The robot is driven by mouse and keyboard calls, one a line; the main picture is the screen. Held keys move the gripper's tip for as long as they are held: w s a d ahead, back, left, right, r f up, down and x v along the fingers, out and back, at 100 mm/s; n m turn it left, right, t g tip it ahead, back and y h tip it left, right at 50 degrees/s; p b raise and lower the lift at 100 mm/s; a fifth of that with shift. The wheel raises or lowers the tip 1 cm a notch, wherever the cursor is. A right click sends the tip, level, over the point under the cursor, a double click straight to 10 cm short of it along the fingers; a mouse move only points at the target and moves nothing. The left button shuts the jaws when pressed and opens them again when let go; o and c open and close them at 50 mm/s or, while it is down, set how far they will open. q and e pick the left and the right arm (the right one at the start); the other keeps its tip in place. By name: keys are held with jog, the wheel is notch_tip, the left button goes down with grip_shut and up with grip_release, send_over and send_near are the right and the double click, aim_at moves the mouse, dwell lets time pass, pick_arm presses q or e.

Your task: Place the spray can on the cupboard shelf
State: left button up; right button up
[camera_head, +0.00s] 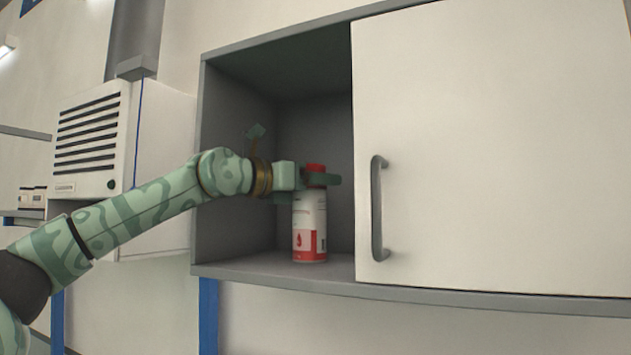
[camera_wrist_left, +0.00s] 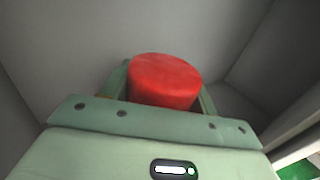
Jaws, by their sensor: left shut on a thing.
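The spray can (camera_head: 309,228) is white with a red band at its base and a red cap. It is upright inside the open left part of the cupboard, over the grey shelf (camera_head: 275,270). Its base looks at or very near the shelf surface; I cannot tell if it bears on it. My left gripper (camera_head: 318,180) reaches in from the left and is shut on the can just below its cap. In the left wrist view the red cap (camera_wrist_left: 165,80) stands up between the fingers of my left gripper (camera_wrist_left: 160,100). My right gripper is not in view.
A white door (camera_head: 480,150) with a grey vertical handle (camera_head: 377,208) covers the right part of the cupboard. A white vented box (camera_head: 120,150) hangs on the wall at the left. The shelf around the can is clear.

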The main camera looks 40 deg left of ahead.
pick_arm(q)
jog(key=shift+f, duration=0.1)
jog(key=o, duration=1.5)
jog(key=shift+o, duration=0.2)
jog(key=shift+r, duration=0.2)
jog(key=b+v, duration=0.3)
jog(key=v, duration=0.4)
jog(key=shift+s+b, duration=0.3)
jog(key=shift+f, duration=0.1)
